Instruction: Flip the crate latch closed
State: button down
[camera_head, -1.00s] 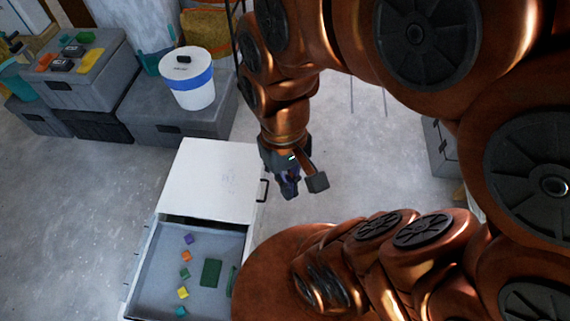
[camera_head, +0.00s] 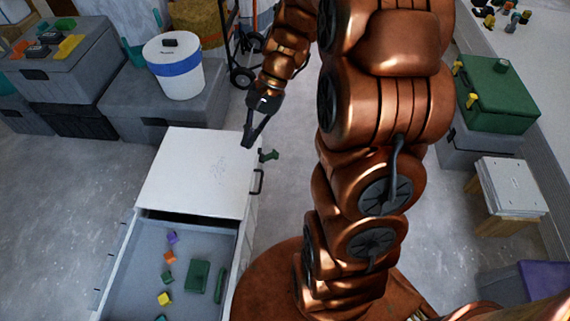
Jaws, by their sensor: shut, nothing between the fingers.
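A green crate (camera_head: 497,97) stands at the right, on top of a grey box. Small yellow pieces that look like latches (camera_head: 470,100) show on its left side; one seems to stick out, but they are too small to tell open from shut. My gripper (camera_head: 248,141) is shut and empty. It points down near the back right corner of the white cabinet top, far to the left of the green crate, with my arm between them.
The white cabinet (camera_head: 195,170) has an open drawer (camera_head: 215,235) holding small coloured blocks. Grey boxes and a white bucket (camera_head: 175,72) stand at the back left. A stool (camera_head: 512,187) stands at the right.

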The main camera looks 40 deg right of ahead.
jog(key=w+d+f+m+t+y+b, duration=0.1)
jog(key=w+d+f+m+b, duration=0.3)
jog(key=f, duration=0.3)
jog(key=w+d+f+m+t+y+b, duration=0.1)
jog(key=w+d+f+t+b, duration=0.15)
jog(key=d+f, duration=0.35)
jog(key=w+d+f+m+t+y+b, duration=0.1)
jog(key=w+d+f+m+b, duration=0.25)
jog(key=f, duration=0.45)
jog(key=d+f+m+t+b, duration=0.2)
jog(key=d+f+b, duration=0.3)
jog(key=d+f, duration=0.3)
jog(key=d+f+m+t+b, duration=0.3)
jog(key=d+f+m+b, duration=0.2)
jog(key=d+f, duration=0.4)
notch_tip(320, 180, down, 5)
jog(key=shift+s+r, duration=0.1)
jog(key=shift+s, duration=0.2)
jog(key=shift+t, duration=0.25)
jog(key=b, duration=0.6)
send_near(270, 156)
jog(key=shift+w+a+f, duration=0.3)
jog(key=shift+w+f, duration=0.1)
jog(key=shift+f, duration=0.4)
jog(key=shift+w+a+f, duration=0.3)
jog(key=shift+w+f, duration=0.1)
jog(key=shift+f, duration=0.35)
jog(key=shift+w+a+f, duration=0.35)
jog(key=shift+f, duration=0.45)
